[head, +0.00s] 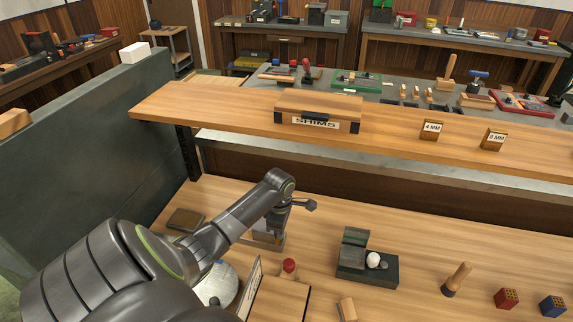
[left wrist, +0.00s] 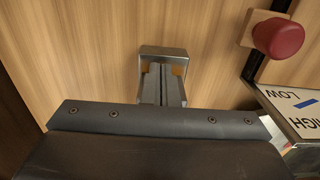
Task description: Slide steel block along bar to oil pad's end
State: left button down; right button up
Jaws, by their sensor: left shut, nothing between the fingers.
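My left gripper (head: 272,232) points down over the table, to the left of the middle in the head view. Its fingers (left wrist: 162,86) are shut with nothing between them. A grey metal block (left wrist: 162,52), likely the steel block, shows just beyond the fingertips in the left wrist view, with brownish parts on both sides. The fingers overlap it in the picture; I cannot tell whether they touch it. A flat dark brown pad with a pale edge (head: 186,220), possibly the oil pad, lies left of the gripper. I cannot make out the bar clearly.
A red knob (head: 289,266) on a wooden part stands near the gripper; it also shows in the left wrist view (left wrist: 278,40). A LOW/HIGH plate (left wrist: 300,108) is beside it. A dark block stand (head: 367,268) is to the right. A raised shelf holds a SHIMS box (head: 318,108).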

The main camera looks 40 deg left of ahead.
pick_arm(q)
jog(key=s+a+p, duration=0.1)
jog(key=a+p, duration=0.1)
jog(key=a, duration=0.1)
jog(key=s+a+p, duration=0.2)
jog(key=a, duration=0.1)
jog(key=s+a+p, duration=0.2)
jog(key=a, duration=0.1)
jog(key=shift+s+a+r, duration=0.2)
jog(key=shift+s+a+f, duration=0.15)
jog(key=shift+s+a, duration=0.05)
jog(key=shift+a, duration=0.2)
pick_arm(e)
notch_tip(320, 180, up, 8)
jog(key=shift+f, duration=0.2)
jog(key=shift+a, duration=0.15)
